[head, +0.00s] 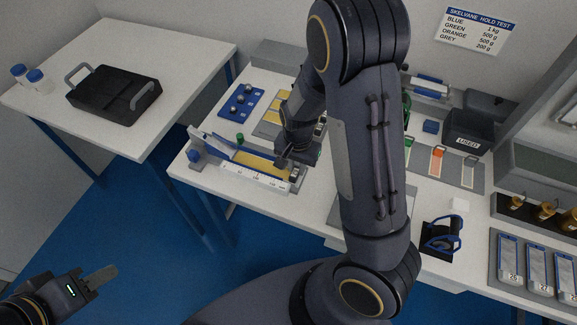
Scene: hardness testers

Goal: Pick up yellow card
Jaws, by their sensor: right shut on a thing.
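A yellow card (258,164) lies lengthwise along the back of a white fixture with a printed scale (255,178) on the middle table. My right gripper (283,161) is at the card's right end, pointing down, and is shut on it. My wrist and the fixture hide the exact contact. The card still looks to be at the fixture; I cannot tell whether it is lifted. More yellow pieces (271,101) lie on a grey board behind, partly covered by my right arm. My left gripper (100,278) is low at the left, away from the table; its opening is unclear.
A blue block with steel balls (241,100) lies behind the fixture. A side table holds a black tray (114,94) and white jars with blue lids (36,77). To the right are colored strips (436,161), a dark "USED" bin (468,132) and a blue-handled tool (441,234).

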